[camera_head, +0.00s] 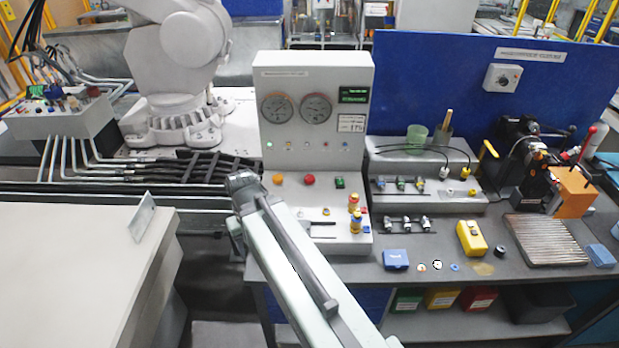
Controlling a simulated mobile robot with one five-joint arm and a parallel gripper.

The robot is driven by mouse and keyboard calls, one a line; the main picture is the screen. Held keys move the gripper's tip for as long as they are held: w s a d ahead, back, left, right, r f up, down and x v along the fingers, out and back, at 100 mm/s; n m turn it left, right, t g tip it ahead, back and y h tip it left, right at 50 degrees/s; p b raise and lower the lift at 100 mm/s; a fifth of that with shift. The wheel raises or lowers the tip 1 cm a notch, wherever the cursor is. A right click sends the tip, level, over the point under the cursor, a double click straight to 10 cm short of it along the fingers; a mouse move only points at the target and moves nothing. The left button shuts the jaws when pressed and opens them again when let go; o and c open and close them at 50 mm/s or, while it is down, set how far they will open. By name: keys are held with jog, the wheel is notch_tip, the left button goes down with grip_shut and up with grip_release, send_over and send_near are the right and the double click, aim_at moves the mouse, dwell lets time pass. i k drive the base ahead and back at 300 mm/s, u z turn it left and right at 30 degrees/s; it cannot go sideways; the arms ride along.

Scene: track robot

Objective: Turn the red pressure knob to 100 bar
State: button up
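I cannot tell from here whether the red one is the pressure knob. Two round gauges (277,108) (316,108) are above; their readings are too small to tell. A small green display (354,94) is at upper right. My gripper (243,182) is at the console's left front edge, apart from the red knob; its fingers are not clearly visible.
Red-and-yellow stacked pieces (355,213) stand at the panel's right. A light table (80,260) is at left, a large white robot arm (180,70) behind. Right of the console are a fixture (425,165), a yellow box (471,238) and a vise-like machine (525,150).

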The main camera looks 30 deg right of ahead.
aim_at(308, 179)
jog(key=u, duration=0.45)
jog(key=k, duration=1.35)
jog(key=u, duration=0.6)
jog(key=i, duration=1.45)
jog(key=z, duration=0.75)
jog(key=k, duration=0.65)
jog(key=z, duration=0.1)
jog(key=i, duration=0.85)
jog(key=u, duration=0.1)
